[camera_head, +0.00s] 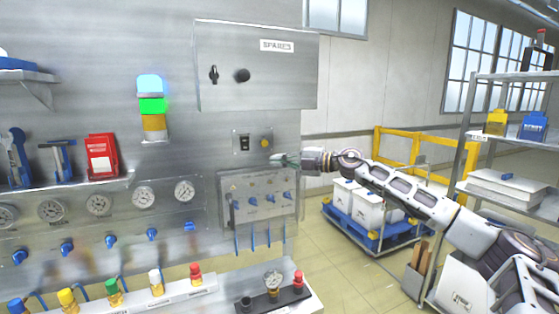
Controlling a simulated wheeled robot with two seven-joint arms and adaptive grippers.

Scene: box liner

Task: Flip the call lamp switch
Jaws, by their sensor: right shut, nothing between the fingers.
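The call lamp (152,105) is a stacked column on the steel panel, with a bright blue top, a lit green section and an amber section below. A small switch plate (254,131) is to its right, under the spare box. It carries a black rocker switch (244,143) and a round amber button (265,143). My right gripper (276,160) is shut and empty, its tip just below and right of the rocker, near the plate's lower edge. I cannot tell whether it touches the panel. My left gripper is not in view.
A grey box (256,75) labelled spare juts out above the plate. A valve panel (262,203) with blue handles is below. Gauges and a tool shelf (70,193) are at left. A rack (466,130), yellow railing (395,140) and blue pallet (372,240) stand at right.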

